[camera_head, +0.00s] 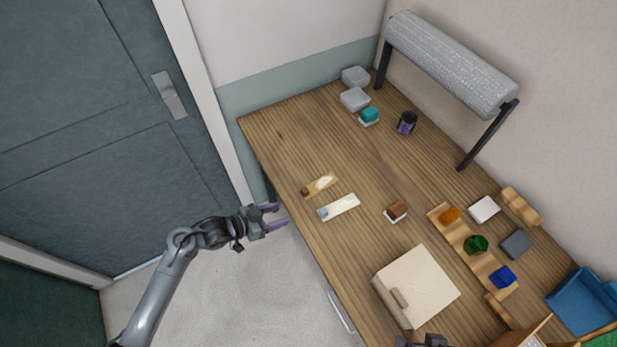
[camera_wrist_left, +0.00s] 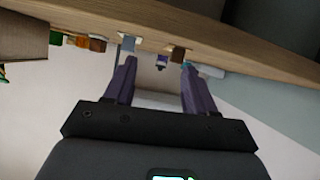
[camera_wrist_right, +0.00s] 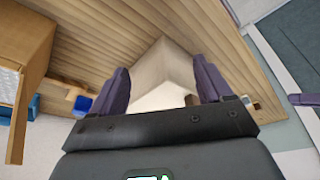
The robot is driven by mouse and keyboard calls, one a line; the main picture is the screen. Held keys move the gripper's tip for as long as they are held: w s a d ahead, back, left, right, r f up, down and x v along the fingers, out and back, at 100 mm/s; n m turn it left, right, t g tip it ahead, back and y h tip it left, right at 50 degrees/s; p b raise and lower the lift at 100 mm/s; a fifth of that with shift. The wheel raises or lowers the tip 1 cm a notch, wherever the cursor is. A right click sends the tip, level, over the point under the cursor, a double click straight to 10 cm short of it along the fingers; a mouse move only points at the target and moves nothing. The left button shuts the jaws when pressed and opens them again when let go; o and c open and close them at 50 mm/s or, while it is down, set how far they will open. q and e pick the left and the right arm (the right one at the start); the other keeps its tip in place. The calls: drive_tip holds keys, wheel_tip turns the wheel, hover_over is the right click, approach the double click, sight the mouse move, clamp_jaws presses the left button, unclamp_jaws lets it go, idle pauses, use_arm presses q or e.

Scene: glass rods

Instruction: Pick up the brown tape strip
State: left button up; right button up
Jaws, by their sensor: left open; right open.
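A tan strip with a dark brown end (camera_head: 320,186) lies flat on the wooden table (camera_head: 290,150) near its left edge; it looks like the brown tape strip. A paler strip with a blue end (camera_head: 340,207) lies beside it. In the left wrist view, a small brown end (camera_wrist_left: 178,54) and a grey-blue end (camera_wrist_left: 128,43) show at the table edge. My left gripper (camera_head: 277,215) is open and empty, just off the table's left edge, apart from the strips. My right gripper (camera_wrist_right: 161,67) is open, with a cream box between its fingers in view; contact cannot be told.
The cream box (camera_head: 425,282) stands at the table's front. A brown block on a white base (camera_head: 396,210) sits mid-table. A wooden rack (camera_head: 462,236) holds coloured pieces at the right. A dark jar (camera_head: 407,122) and grey containers (camera_head: 355,98) stand at the back, beside a grey roll (camera_head: 450,62).

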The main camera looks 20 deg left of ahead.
sight(302, 191)
use_arm(q)
drive_tip(key=shift+t, duration=0.5)
drive_tip(key=w, duration=0.2)
drive_tip(key=w+d+b, duration=0.1)
drive_tip(key=w, duration=0.4)
drive_tip(key=shift+w+d+r+b, duration=0.1)
drive_tip(key=shift+w+d+b, duration=0.2)
drive_tip(key=shift+b, duration=0.05)
drive_tip(key=shift+x, duration=0.95)
drive_tip(key=shift+f+x, duration=0.15)
drive_tip(key=shift+x, duration=0.95)
drive_tip(key=shift+f+x, duration=0.15)
drive_tip(key=shift+x, duration=0.95)
use_arm(e)
drive_tip(key=shift+s+d+f, duration=0.1)
drive_tip(key=shift+d+f, duration=0.1)
drive_tip(key=shift+f, duration=1.15)
use_arm(q)
drive_tip(key=shift+a, duration=0.15)
clamp_jaws()
use_arm(e)
drive_tip(key=shift+d, duration=0.1)
use_arm(q)
drive_tip(key=shift+r, duration=0.15)
